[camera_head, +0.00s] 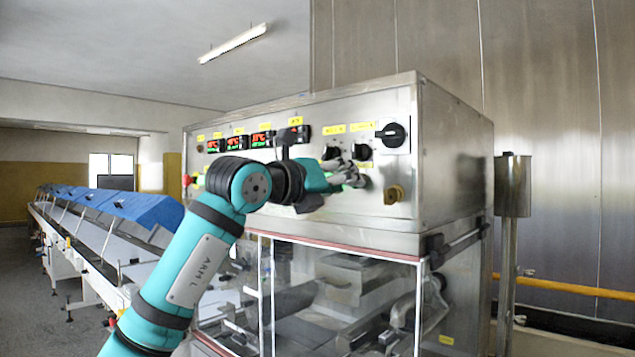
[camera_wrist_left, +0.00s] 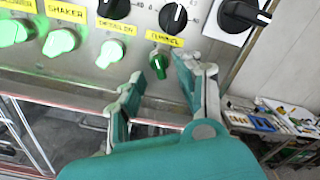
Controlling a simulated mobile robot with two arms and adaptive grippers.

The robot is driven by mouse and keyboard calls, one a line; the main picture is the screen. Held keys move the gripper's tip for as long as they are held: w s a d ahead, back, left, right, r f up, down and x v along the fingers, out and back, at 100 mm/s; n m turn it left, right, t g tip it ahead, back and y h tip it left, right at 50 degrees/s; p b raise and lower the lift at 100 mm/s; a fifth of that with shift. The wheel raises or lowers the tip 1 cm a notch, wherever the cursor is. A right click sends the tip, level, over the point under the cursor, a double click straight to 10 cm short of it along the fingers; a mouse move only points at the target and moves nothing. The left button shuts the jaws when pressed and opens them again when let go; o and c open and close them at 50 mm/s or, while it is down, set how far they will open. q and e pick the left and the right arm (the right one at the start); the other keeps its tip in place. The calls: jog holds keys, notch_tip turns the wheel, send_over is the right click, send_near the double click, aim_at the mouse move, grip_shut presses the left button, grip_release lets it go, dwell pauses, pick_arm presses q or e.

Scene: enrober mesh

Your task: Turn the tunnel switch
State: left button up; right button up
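The tunnel switch (camera_wrist_left: 158,64) is a small dark green knob under a yellow label in the left wrist view, upright and duller than the lit green knobs left of it. My left gripper (camera_wrist_left: 161,74) is open, with one fingertip on each side of the knob. A gap shows on both sides, so I see no clear contact. In the head view my left gripper (camera_head: 348,172) is at the control panel's lower right and covers much of the switch row. My right gripper is in neither view.
The steel control box (camera_head: 455,150) carries black rotary knobs above and a large black switch (camera_head: 391,135) near the right edge. Lit green knobs (camera_wrist_left: 110,53) stand left of the fingers. A glazed cabinet is underneath.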

pick_arm(q)
jog(key=v, duration=0.9)
jog(key=shift+a, duration=0.1)
